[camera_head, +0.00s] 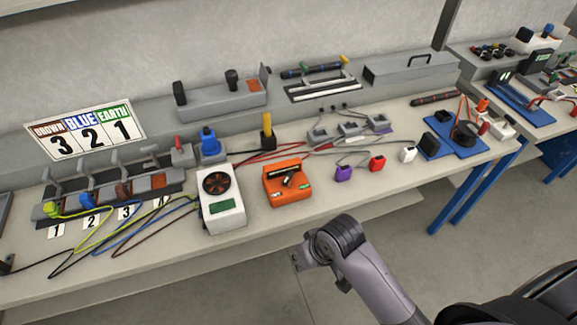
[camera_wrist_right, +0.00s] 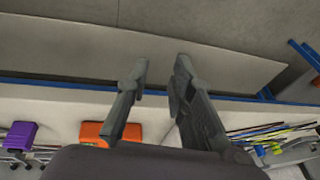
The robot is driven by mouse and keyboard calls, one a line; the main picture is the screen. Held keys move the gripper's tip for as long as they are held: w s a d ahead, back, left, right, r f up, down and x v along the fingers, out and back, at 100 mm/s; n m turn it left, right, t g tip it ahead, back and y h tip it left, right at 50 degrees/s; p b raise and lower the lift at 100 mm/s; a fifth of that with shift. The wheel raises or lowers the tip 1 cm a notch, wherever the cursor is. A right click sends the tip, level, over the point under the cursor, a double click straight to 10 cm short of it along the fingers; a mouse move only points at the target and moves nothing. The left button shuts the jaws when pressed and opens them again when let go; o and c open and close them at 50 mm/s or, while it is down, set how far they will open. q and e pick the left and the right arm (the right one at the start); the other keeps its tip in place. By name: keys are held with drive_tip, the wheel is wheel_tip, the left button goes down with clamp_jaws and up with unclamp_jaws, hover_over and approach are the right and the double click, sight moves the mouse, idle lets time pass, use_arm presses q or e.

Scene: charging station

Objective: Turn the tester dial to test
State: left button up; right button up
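An orange box (camera_head: 288,190) stands near the front edge of the bench, with a black knob or lever (camera_head: 290,180) on top and a small green label. Just left of it is a white box (camera_head: 222,216) with a round black-and-orange face (camera_head: 216,183) and a green panel. I cannot tell for sure which is the tester. My right gripper (camera_head: 296,258) is in front of and below the bench edge, apart from both boxes. In the right wrist view, its fingers (camera_wrist_right: 162,68) are apart and empty, and part of the orange box (camera_wrist_right: 110,133) shows. My left gripper is out of view.
Purple (camera_head: 343,173), red (camera_head: 377,163) and white (camera_head: 408,154) plugs with cables lie right of the orange box. Levers and coloured wires fill the left. A blue board (camera_head: 470,150) lies at the right. The floor in front is clear.

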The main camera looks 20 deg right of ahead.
drive_tip(key=w+a+r+m, duration=0.1)
drive_tip(key=w+a+r, duration=0.25)
drive_tip(key=w, duration=0.35)
drive_tip(key=m+g+h, duration=0.2)
drive_tip(key=m+g, duration=0.1)
drive_tip(key=m, duration=0.5)
approach(289, 176)
wheel_tip(289, 176, down, 7)
drive_tip(key=p, duration=0.3)
drive_tip(key=shift+s+a, duration=0.1)
drive_tip(key=shift+a, duration=0.05)
drive_tip(key=shift+f, duration=0.85)
drive_tip(key=shift+c, duration=0.2)
clamp_jaws()
